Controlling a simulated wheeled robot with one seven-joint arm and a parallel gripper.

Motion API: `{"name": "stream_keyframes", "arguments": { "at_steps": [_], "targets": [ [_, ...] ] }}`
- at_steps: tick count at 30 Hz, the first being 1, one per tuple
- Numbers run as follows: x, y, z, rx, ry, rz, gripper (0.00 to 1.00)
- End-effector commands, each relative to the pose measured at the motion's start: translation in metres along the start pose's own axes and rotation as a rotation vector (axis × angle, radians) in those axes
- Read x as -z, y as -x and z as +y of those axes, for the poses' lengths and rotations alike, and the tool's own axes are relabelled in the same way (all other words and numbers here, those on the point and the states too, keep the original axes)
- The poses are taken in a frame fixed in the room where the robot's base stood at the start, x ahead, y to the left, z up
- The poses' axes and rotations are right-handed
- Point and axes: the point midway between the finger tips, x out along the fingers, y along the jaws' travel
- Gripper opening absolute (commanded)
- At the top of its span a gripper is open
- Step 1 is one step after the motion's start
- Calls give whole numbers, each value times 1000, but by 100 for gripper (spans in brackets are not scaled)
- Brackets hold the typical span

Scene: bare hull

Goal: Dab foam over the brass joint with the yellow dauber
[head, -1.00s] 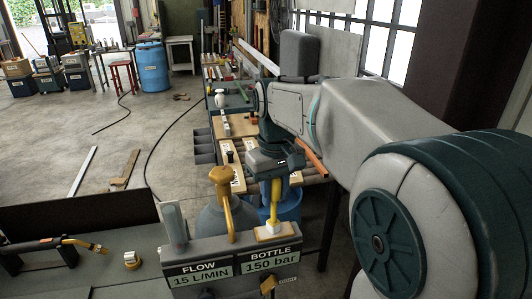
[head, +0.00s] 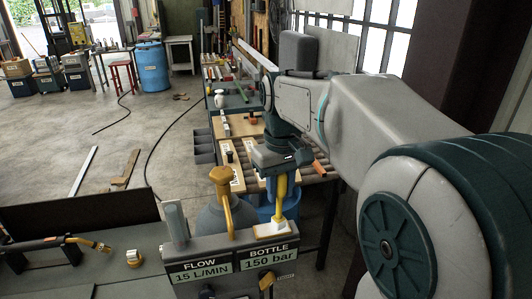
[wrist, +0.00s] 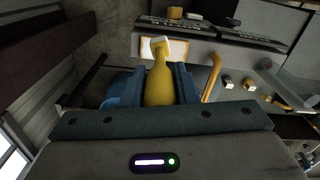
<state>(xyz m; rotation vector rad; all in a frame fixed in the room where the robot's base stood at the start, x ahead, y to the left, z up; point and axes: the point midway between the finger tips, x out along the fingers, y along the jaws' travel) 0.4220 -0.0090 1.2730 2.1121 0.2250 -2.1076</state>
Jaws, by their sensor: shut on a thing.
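My gripper (head: 284,158) is shut on the yellow dauber (head: 281,190), which hangs down from the jaws. In the wrist view the dauber (wrist: 159,82) sits between the two fingers (wrist: 158,88), with a white tip at its far end. The tip is over or at a small yellow-edged tray (head: 258,233) on top of the gauge box; I cannot tell whether they touch.
The gauge box (head: 215,254), labelled FLOW and BOTTLE, stands just in front of the dauber. A brass-coloured bent pipe (head: 223,193) rises left of the dauber. A blue container (head: 290,203) is behind it. The bench (head: 110,285) has bare room at the left.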

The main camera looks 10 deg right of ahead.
Motion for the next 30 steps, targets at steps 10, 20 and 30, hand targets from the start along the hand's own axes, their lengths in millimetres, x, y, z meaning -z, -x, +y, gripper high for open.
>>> {"name": "stream_keyframes", "arguments": {
  "at_steps": [10, 20, 30],
  "targets": [
    [0, 35, 0, 1, -2, -3, 4],
    [0, 55, 0, 0, 1, -2, 4],
    [0, 56, 0, 1, 1, -3, 4]
  ]
}}
